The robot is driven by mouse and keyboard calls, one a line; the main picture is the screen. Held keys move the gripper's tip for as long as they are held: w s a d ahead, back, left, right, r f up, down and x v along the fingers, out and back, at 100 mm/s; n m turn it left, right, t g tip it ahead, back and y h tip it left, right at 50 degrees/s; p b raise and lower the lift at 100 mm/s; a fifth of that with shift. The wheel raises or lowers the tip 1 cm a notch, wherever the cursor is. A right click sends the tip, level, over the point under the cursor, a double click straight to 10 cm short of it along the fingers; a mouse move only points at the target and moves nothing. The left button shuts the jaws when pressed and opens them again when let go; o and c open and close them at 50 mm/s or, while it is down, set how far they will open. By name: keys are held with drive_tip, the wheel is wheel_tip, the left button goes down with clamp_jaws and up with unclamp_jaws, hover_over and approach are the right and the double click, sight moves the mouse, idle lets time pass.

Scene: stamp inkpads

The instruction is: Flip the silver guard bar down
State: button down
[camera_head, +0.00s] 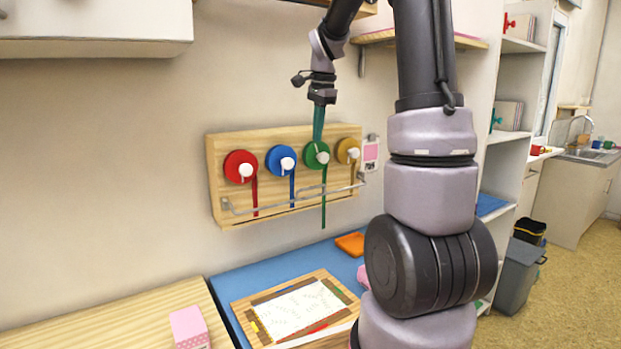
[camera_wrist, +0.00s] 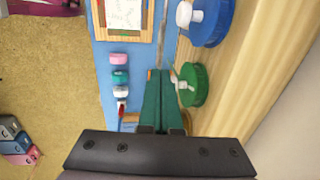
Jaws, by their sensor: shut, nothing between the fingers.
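The silver guard bar (camera_head: 275,208) runs across the lower part of a wooden wall board (camera_head: 230,180), below the coloured reels and across their hanging ribbons. My gripper (camera_head: 318,138) points down in front of the board at the green reel (camera_head: 313,160), above the bar. Its green fingers are together and hold nothing. In the wrist view, the fingers (camera_wrist: 160,74) are beside the green reel (camera_wrist: 193,85). I cannot tell whether they touch it. A thin grey strip beyond the fingertips there may be the bar.
Red (camera_head: 235,160), blue (camera_head: 275,156) and yellow (camera_head: 345,146) reels with white knobs share the board. Below is a blue desk top (camera_head: 235,281) with a framed paper sheet (camera_head: 295,308) and an orange block (camera_head: 350,243). Shelves stand to the right. Air in front of the board's left half is clear.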

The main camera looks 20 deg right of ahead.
sight(313, 188)
drive_tip(key=f, duration=0.4)
drive_tip(key=w+f, duration=0.1)
drive_tip(key=f, duration=0.4)
drive_tip(key=w+f, duration=0.1)
drive_tip(key=f, duration=0.4)
drive_tip(key=shift+a, duration=0.3)
